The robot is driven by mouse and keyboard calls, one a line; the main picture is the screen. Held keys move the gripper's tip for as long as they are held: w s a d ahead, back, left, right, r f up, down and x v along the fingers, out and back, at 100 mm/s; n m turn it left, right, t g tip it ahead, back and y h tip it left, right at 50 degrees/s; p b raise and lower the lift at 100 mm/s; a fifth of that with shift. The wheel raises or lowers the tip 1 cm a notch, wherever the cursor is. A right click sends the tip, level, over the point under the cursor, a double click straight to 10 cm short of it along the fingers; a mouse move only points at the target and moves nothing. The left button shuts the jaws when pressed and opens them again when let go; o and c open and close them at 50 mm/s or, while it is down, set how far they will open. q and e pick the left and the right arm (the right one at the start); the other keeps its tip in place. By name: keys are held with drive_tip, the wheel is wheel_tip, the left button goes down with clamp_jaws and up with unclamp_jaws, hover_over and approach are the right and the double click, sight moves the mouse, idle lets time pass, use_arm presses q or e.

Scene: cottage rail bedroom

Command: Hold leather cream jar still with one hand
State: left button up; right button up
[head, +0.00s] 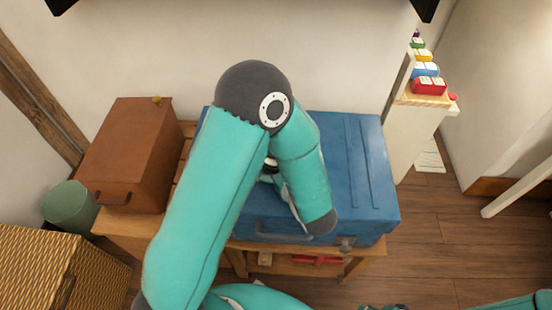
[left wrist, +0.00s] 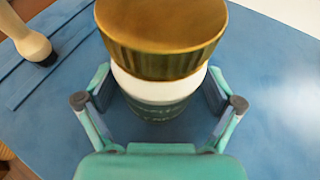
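The leather cream jar (left wrist: 160,85) stands upright on a blue surface in the left wrist view. It has a ribbed gold lid, a white band and a dark green lower part with lettering. My left gripper (left wrist: 160,78) has one finger on each side of it, close to its sides. I cannot tell whether the fingers touch it. In the head view my left arm reaches over the blue chest (head: 355,165) and hides the jar and most of the gripper.
A wooden-handled tool with a dark end (left wrist: 30,42) lies beside the jar. The chest rests on a wooden table (head: 125,228) next to a brown box (head: 130,150). A green round container (head: 70,205), a wicker basket (head: 40,265) and a shelf with colourful blocks (head: 425,95) stand around.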

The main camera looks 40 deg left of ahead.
use_arm(q)
drive_tip(key=shift+w, duration=0.1)
drive_tip(key=c, duration=1.5)
drive_tip(key=shift+o, duration=0.2)
drive_tip(key=shift+r, duration=0.1)
wheel_tip(320, 180, up, 20)
drive_tip(key=p, duration=0.3)
drive_tip(key=shift+p, duration=0.4)
drive_tip(key=o, duration=0.9)
drive_tip(key=shift+c, duration=0.2)
drive_tip(key=c, duration=1.1)
